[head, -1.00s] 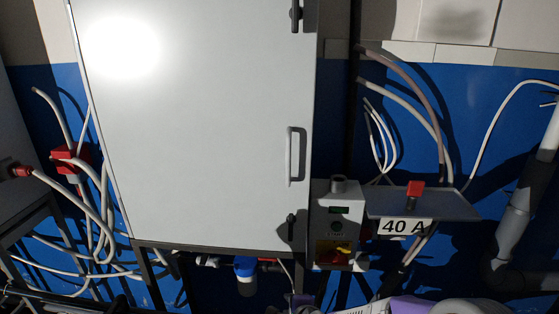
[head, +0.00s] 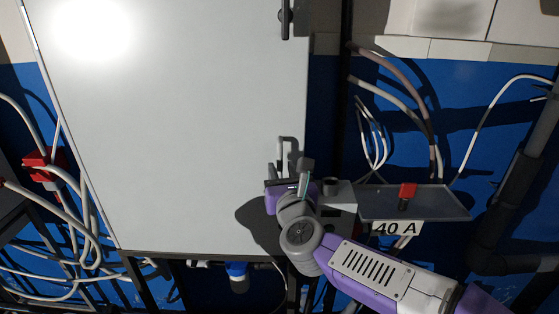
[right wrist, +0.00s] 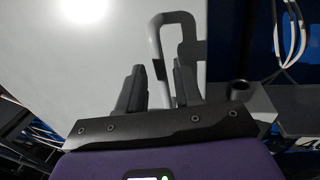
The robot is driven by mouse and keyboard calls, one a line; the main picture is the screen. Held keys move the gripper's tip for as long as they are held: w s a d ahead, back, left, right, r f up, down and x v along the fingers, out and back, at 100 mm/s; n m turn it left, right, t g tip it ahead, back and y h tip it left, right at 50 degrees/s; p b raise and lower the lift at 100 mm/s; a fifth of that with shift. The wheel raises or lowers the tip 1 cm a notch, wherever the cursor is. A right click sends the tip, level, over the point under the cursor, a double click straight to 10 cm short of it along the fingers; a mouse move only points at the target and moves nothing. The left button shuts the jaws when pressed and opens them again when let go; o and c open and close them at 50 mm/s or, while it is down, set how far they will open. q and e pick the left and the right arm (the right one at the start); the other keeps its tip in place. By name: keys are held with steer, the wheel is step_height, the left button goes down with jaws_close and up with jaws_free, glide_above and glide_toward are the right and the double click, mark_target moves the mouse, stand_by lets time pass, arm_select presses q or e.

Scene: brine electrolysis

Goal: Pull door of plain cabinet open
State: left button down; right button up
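The plain cabinet's door (head: 180,120) is a large light grey panel and looks closed. Its pale bar handle (head: 281,149) stands near the door's right edge, its lower part hidden behind my right gripper. My right gripper (head: 288,176) is at the handle's lower end with its fingers apart. In the right wrist view my open fingers (right wrist: 158,88) point at the door, and the handle (right wrist: 154,48) rises between and beyond them. I cannot tell whether either finger touches it. My left gripper is in neither current view.
Right of the door, a grey control box (head: 340,197) is partly hidden by my right arm. A shelf (head: 440,203) with a red knob (head: 407,190) and a "40 A" label is beside it. Grey pipes (head: 510,200) run at far right; loose cables (head: 75,220) hang at left.

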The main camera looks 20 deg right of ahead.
mark_target(280, 166)
steer(key=shift+w+d+p, duration=0.15)
steer(key=shift+w+p, duration=0.2)
steer(key=shift+w, duration=1.3)
jaws_close()
